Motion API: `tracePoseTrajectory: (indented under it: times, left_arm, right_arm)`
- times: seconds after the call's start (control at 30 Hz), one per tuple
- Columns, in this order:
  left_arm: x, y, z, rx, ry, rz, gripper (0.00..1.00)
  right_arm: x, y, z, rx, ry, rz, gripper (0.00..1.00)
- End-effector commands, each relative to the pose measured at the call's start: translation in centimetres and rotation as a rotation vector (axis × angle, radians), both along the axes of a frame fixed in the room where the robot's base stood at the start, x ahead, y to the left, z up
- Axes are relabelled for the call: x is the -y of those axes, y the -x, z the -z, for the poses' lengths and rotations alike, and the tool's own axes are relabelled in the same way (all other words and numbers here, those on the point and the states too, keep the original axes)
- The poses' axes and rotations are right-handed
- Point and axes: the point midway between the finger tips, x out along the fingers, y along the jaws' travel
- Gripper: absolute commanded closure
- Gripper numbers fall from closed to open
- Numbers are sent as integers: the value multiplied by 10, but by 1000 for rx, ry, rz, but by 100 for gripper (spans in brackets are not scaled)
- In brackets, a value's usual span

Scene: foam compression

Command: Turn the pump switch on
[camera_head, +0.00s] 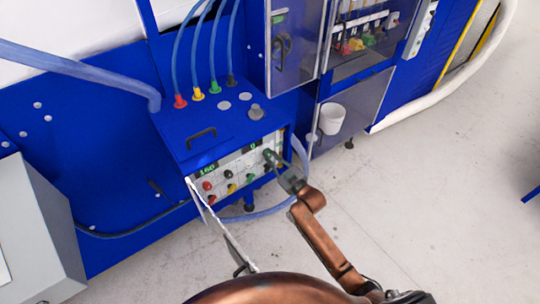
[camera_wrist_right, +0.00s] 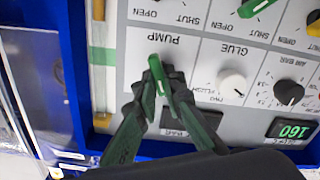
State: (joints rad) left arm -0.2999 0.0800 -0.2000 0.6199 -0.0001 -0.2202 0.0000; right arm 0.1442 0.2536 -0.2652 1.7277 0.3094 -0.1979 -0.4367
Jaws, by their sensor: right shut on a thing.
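The pump switch (camera_wrist_right: 157,72) is a green lever on the grey control panel (camera_wrist_right: 209,62), beside the upside-down PUMP label in the right wrist view. It stands nearly upright in that picture, tilted slightly. My right gripper (camera_wrist_right: 162,97) has its dark green fingers on either side of the lever and is shut on it. In the head view my right gripper (camera_head: 277,164) is at the right end of the panel front (camera_head: 235,170) of the blue box and covers the switch there. My left gripper is not in view.
A white GLUE knob (camera_wrist_right: 232,82), a black knob (camera_wrist_right: 288,92) and a display reading 160 (camera_wrist_right: 293,129) sit beside the switch. Hoses (camera_head: 200,55) rise from the box top, which has a black handle (camera_head: 201,137). Open floor (camera_head: 420,190) lies to the right.

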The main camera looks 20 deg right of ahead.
Motion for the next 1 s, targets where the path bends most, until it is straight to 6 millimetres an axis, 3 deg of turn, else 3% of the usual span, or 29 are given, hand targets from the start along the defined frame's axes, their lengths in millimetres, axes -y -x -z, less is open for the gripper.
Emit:
tracePoseTrajectory:
  times: [0.5, 1.0]
  left_arm:
    - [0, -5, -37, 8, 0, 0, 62]
    - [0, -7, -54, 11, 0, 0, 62]
  right_arm:
    - [2, -1, -3, -159, -433, -1, 100]
    - [5, -2, -1, -287, -790, 0, 100]
